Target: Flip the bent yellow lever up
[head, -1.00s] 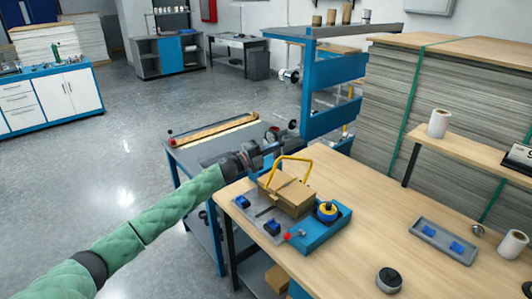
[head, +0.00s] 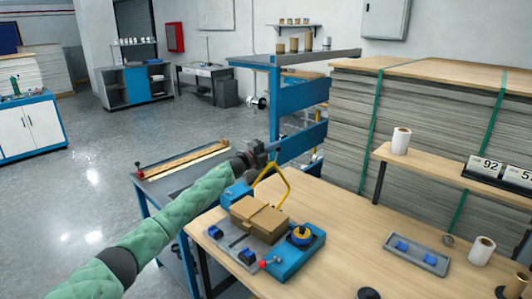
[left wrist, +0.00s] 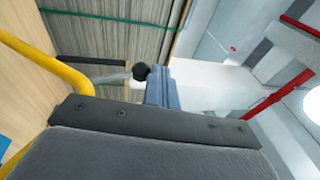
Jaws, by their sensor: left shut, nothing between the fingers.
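The bent yellow lever (head: 287,182) rises from the blue and grey fixture (head: 283,268) on the wooden table in the head view. It stands raised above the brown box (head: 258,218), bent at its top. My left gripper (head: 268,150) is shut and empty at the lever's upper end, and I cannot tell whether they touch. In the left wrist view, the lever (left wrist: 72,78) curves in at the left, beside the shut grey fingers (left wrist: 162,88). The lever's lower ends are partly hidden by the box. My right gripper is not in view.
The fixture also carries a red knob (head: 263,265), a yellow and blue dial (head: 300,236) and blue blocks. A grey tray (head: 417,255) lies to the right. A blue rack (head: 300,138) and stacked sheets (head: 420,120) stand behind. The table's front middle is mostly clear.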

